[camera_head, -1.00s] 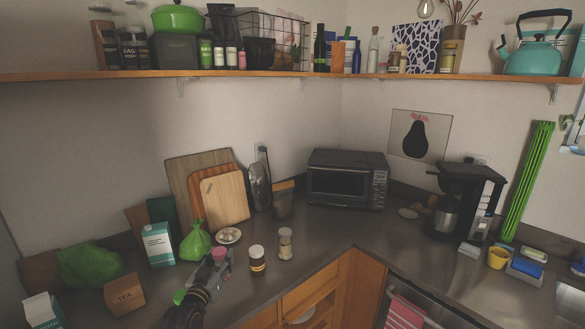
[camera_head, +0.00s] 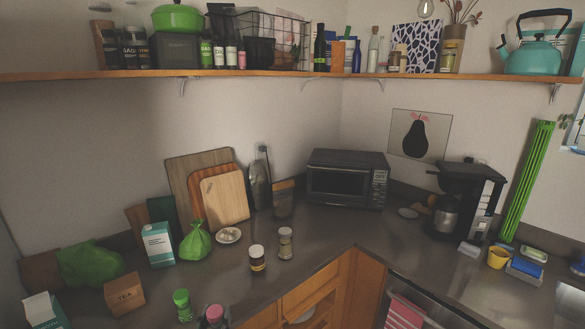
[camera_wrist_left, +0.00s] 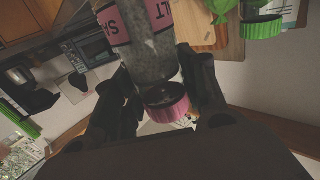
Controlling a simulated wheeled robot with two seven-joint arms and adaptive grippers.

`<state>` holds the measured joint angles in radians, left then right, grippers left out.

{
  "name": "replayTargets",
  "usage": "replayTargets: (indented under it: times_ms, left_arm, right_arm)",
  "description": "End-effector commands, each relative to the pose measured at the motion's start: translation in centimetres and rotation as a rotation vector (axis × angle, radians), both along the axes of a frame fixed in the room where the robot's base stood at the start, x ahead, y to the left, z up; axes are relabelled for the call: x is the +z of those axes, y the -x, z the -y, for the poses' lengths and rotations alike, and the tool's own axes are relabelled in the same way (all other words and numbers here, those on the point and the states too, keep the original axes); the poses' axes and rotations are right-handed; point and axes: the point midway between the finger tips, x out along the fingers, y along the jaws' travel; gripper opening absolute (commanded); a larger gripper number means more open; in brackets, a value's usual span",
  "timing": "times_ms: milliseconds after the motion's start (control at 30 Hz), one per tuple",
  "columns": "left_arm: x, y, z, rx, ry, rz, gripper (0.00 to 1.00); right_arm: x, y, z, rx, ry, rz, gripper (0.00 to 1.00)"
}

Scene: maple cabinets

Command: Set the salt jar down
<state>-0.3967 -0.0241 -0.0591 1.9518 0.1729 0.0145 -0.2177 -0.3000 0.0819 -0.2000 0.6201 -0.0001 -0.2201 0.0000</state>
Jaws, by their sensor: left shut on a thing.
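The salt jar (camera_wrist_left: 148,45) has a pink label and a pink lid and fills the top middle of the left wrist view. In the head view only its pink-lidded top (camera_head: 215,315) shows at the bottom edge; its base is cut off, so I cannot tell whether it touches the counter. My left gripper (camera_wrist_left: 163,88) is shut on the salt jar, with a dark finger on each side near the lid. In the head view the gripper is hardly visible, below the frame's edge. My right gripper is not in view.
A green-lidded jar (camera_head: 182,305) stands just left of the salt jar. Two seasoning jars (camera_head: 257,258) (camera_head: 285,243) stand to the upper right. The dark counter (camera_head: 225,275) between them is clear.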

Motion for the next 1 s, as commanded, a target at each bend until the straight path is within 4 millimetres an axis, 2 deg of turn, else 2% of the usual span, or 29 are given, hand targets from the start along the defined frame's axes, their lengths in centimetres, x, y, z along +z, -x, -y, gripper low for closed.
replayTargets:
  times_ms: [133, 467, 1000]
  left_arm:
    - [-0.8, 2.1, 0.0, 0.018, 0.0, 0.0, 0.09]
    - [-1.9, 5.3, -0.1, 0.045, 0.0, 0.001, 0.09]
    - [-5.3, 5.1, -0.1, 0.043, 0.0, 0.002, 0.09]
  right_arm:
    - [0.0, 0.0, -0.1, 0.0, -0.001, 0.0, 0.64]
    - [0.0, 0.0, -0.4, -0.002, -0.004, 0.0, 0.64]
    - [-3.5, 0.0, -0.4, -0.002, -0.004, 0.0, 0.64]
